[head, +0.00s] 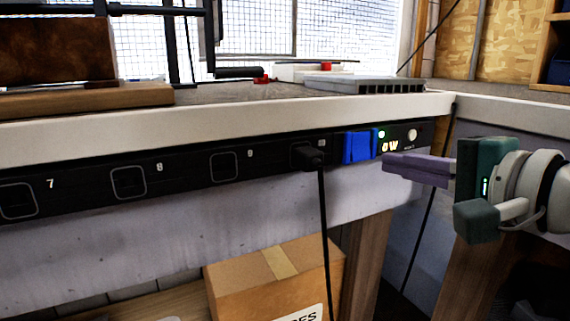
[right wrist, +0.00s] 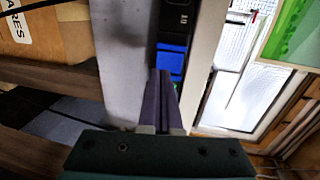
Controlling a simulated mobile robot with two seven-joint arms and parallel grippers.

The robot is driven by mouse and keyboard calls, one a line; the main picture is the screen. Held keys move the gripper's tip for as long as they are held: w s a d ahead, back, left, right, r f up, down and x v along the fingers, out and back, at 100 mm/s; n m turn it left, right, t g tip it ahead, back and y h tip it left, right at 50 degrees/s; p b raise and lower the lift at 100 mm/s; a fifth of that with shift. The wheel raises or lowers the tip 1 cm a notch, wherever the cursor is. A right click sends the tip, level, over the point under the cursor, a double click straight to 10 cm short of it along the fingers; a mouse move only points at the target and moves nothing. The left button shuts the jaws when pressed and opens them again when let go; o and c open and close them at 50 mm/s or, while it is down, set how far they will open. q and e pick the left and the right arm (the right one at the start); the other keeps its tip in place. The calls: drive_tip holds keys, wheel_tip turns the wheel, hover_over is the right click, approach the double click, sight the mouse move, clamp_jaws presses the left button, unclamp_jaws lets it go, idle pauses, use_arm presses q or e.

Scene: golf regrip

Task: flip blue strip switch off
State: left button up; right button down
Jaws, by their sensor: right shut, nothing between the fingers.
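The blue strip switch (head: 358,146) is a blue rocker near the right end of a black power strip (head: 190,172) on the front of the bench. A small green light (head: 381,133) glows just right of it. My right gripper (head: 388,163) has purple fingers that are shut and empty, with the tips just right of the switch and slightly below it. In the right wrist view the blue switch (right wrist: 172,58) lies just beyond the fingertips (right wrist: 161,74). I cannot tell whether they touch. My left gripper is not in view.
A black plug (head: 308,156) with a hanging cable sits in the strip just left of the switch. The white bench edge (head: 230,123) runs above the strip. A cardboard box (head: 275,278) stands below. A grey slotted block (head: 365,84) lies on the benchtop.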

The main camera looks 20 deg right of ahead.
sight(362, 157)
drive_tip(key=shift+w+a+f+b, duration=0.1)
drive_tip(key=shift+w+b, duration=0.1)
drive_tip(key=shift+w, duration=0.5)
drive_tip(key=shift+w+f+b, duration=0.15)
drive_tip(key=shift+w+b, duration=0.1)
drive_tip(key=shift+w, duration=0.4)
drive_tip(key=shift+w+a+f+b, duration=0.1)
drive_tip(key=shift+w+b, duration=0.1)
drive_tip(key=shift+w, duration=0.5)
